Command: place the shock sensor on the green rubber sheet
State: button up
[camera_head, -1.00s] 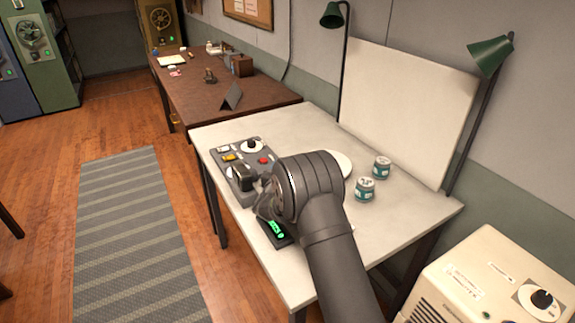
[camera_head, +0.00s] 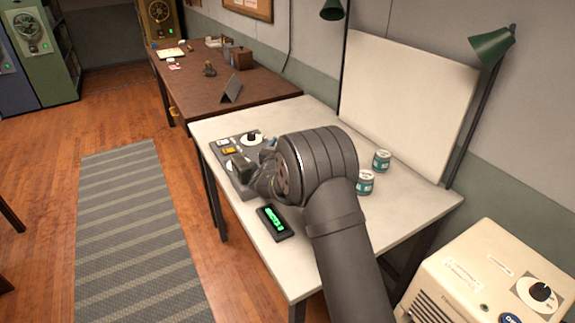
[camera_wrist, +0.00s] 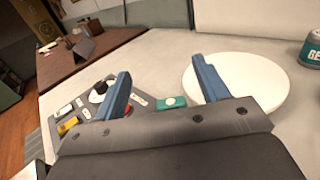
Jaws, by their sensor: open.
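In the wrist view a small teal-green block with a white round spot (camera_wrist: 171,102) lies on the pale table between the gripper's fingers; it may be the shock sensor, but I cannot be sure. My gripper (camera_wrist: 163,68) is open, with two blue fingers apart and nothing held. In the head view my wrist hides most of the gripper and the small block. I cannot make out a green rubber sheet in either view.
A grey control panel (camera_head: 222,150) with knob and buttons stands left of the gripper. A black device with green display (camera_head: 275,222) lies near the table's front edge. A white round plate (camera_wrist: 265,90) and teal-labelled tins (camera_head: 365,183) are to the right.

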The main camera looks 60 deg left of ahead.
jog(key=s+d+f+g+h, duration=0.1)
jog(key=s+d+g+h, duration=0.2)
jog(key=s+d, duration=0.6)
jog(key=x, duration=1.1)
jog(key=shift+r+x, duration=0.2)
jog(key=shift+x, duration=2.85)
jog(key=c, duration=1.2)
jog(key=shift+r, duration=0.15)
